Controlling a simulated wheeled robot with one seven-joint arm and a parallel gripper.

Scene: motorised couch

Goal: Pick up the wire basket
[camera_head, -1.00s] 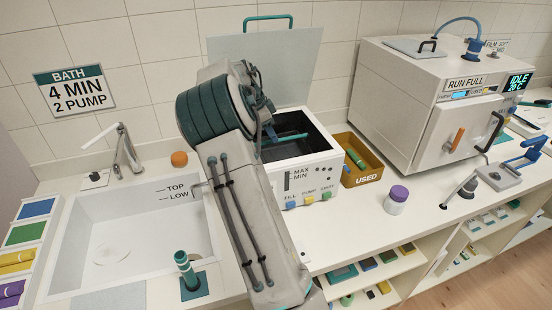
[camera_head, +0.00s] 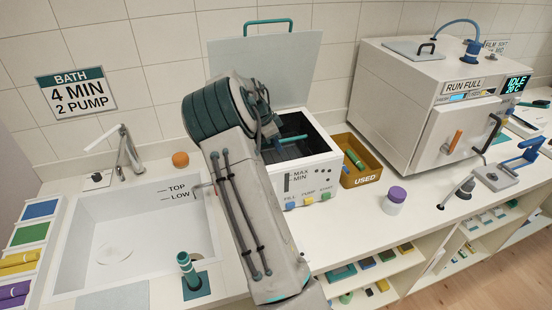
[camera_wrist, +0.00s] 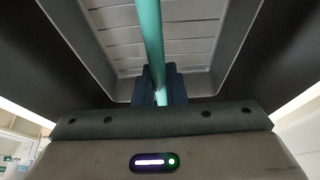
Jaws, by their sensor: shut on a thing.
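The wire basket's teal handle (camera_wrist: 150,35) runs down the middle of the wrist view and passes between the dark fingers of my gripper (camera_wrist: 158,90). The fingers are shut on this handle. In the head view a short part of the teal handle (camera_head: 293,138) shows inside the open white bath unit (camera_head: 318,178). My arm covers the left side of that unit and hides the fingers there. The basket's wire body cannot be made out; a grey slatted recess lies beyond the handle in the wrist view.
The bath's lid (camera_head: 262,68) stands raised against the wall. A yellow USED bin (camera_head: 362,178) and a purple-capped jar (camera_head: 394,201) stand to the right, before a white machine (camera_head: 425,105). A sink (camera_head: 125,240) lies left.

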